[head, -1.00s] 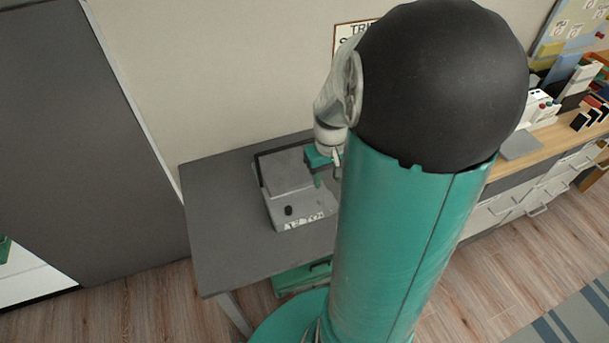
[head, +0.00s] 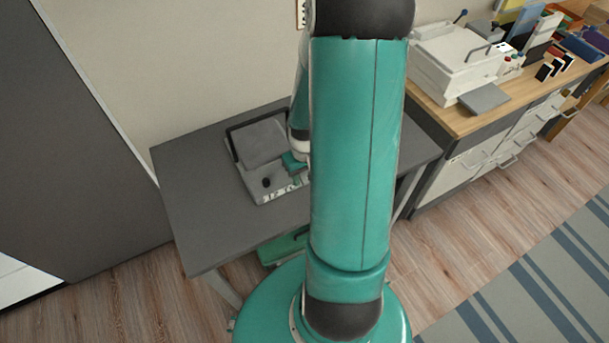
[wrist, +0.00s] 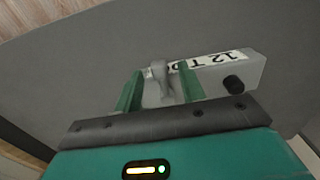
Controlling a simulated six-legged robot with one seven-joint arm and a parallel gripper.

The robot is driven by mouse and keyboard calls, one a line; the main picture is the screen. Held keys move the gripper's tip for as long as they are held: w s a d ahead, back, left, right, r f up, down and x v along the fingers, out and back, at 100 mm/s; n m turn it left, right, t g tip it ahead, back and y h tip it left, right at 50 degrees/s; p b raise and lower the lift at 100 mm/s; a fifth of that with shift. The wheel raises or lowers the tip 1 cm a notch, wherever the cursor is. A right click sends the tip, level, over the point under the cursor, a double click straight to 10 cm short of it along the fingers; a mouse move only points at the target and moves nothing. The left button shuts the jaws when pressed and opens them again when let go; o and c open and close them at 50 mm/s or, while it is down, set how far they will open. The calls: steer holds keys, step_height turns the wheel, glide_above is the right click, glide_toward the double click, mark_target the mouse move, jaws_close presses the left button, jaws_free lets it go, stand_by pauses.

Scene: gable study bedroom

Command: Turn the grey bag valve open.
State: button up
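A small light-grey valve lever (wrist: 158,82) shows in the wrist view, on the front part of a grey box near its printed label. My gripper (wrist: 161,70) has its two green fingers apart, one on each side of the lever, with visible gaps. Whether the fingers reach down to the lever's height is hard to tell. In the head view the grey box (head: 262,142) sits on a dark grey table, and my gripper (head: 294,164) is at its front right part. My arm hides the lever there.
The dark grey table (head: 195,205) has free room left of the box. A black knob (wrist: 233,83) stands on the box beside the label. A wooden-topped cabinet (head: 437,108) with a white machine (head: 455,60) stands to the right. A green case (head: 284,247) is below the table.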

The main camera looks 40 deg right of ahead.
steer(key=shift+f, duration=0.35)
jaws_close()
